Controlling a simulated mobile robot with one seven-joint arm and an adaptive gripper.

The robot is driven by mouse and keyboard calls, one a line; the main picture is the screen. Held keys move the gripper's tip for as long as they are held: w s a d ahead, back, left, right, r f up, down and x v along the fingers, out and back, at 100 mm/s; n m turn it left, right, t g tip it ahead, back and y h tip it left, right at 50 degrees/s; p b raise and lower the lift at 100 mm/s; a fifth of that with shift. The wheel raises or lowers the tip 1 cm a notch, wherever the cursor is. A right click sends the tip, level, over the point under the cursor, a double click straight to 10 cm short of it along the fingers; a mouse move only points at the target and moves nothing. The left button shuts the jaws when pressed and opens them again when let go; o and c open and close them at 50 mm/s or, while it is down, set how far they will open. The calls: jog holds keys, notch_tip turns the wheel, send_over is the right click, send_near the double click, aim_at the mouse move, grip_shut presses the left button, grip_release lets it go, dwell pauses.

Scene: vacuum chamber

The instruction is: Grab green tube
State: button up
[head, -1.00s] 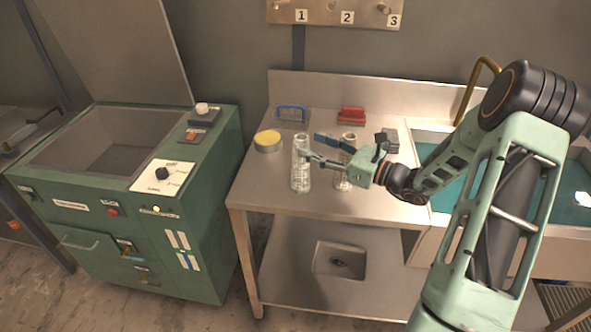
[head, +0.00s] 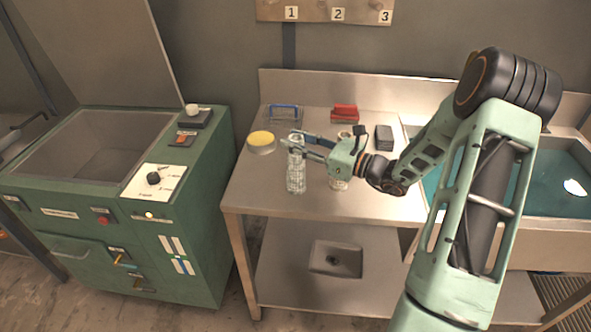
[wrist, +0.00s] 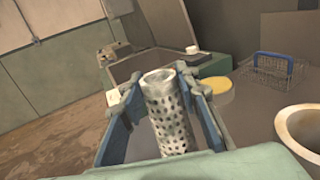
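In the wrist view the tube (wrist: 168,120) stands between my two fingers. My gripper (head: 291,141) reaches in from the right at the tube's upper part. Its fingers lie on either side and look spread, the right one closer to the tube; contact is not clear. A second tube with a cream rim (head: 338,183) stands to the right, partly hidden under my gripper; its rim (wrist: 302,128) shows at the wrist view's right edge.
A yellow-topped round tin (head: 261,143), a blue wire basket (head: 283,113), a red block (head: 344,114) and a dark block (head: 384,138) sit farther back. A green machine (head: 110,210) stands left, a sink (head: 560,185) right. The table's front is clear.

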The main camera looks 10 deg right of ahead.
jog(key=c, duration=0.6)
jog(key=shift+c, duration=0.2)
